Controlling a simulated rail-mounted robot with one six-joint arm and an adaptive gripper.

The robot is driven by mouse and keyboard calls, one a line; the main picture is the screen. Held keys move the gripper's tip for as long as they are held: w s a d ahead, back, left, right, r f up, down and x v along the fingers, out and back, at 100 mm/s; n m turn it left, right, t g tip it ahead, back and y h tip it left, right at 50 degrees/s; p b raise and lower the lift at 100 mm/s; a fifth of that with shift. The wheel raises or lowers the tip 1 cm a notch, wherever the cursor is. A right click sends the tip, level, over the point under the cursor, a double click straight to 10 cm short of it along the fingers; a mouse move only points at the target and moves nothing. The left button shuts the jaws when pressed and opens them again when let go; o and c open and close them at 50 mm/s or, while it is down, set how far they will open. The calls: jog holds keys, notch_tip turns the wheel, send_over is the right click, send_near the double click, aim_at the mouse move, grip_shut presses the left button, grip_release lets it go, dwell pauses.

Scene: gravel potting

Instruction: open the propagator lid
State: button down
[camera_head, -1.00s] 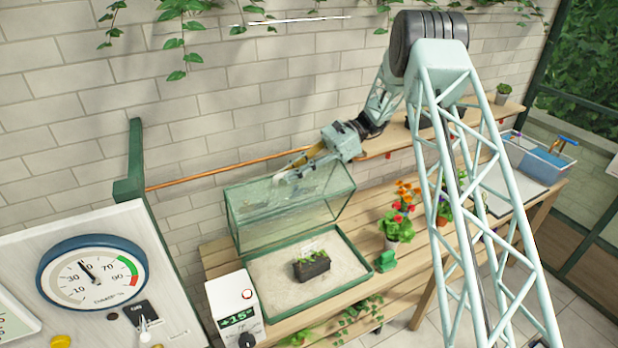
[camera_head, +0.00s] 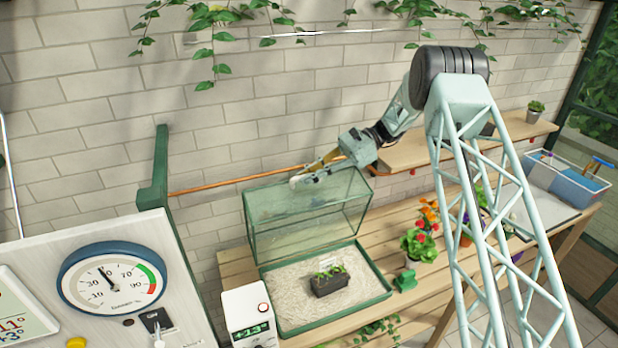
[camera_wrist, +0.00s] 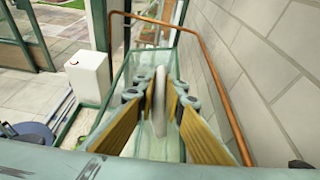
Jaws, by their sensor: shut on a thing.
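The propagator lid (camera_head: 306,222) is a clear glass box with green edges. It is swung up and stands tilted behind the green-rimmed propagator tray (camera_head: 378,279), leaving the tray uncovered. My gripper (camera_head: 306,177) reaches from the right to the top of the lid. Its yellow fingers are shut on the pale lid handle (camera_wrist: 159,98), which shows between the fingertips in the wrist view. The glass lid also shows below the fingers there. A dark block with seedlings (camera_head: 329,283) sits on the pale gravel in the tray.
A white heater box (camera_head: 247,312) stands left of the tray. Potted flowers (camera_head: 419,243) and a small green item (camera_head: 405,281) stand to the right. A copper pipe (camera_head: 240,179) runs along the wall behind the lid.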

jog(key=c, duration=2.7)
grip_release()
jog(key=shift+d, duration=0.1)
jog(key=shift+v, duration=5.9)
jog(key=shift+r, duration=0.1)
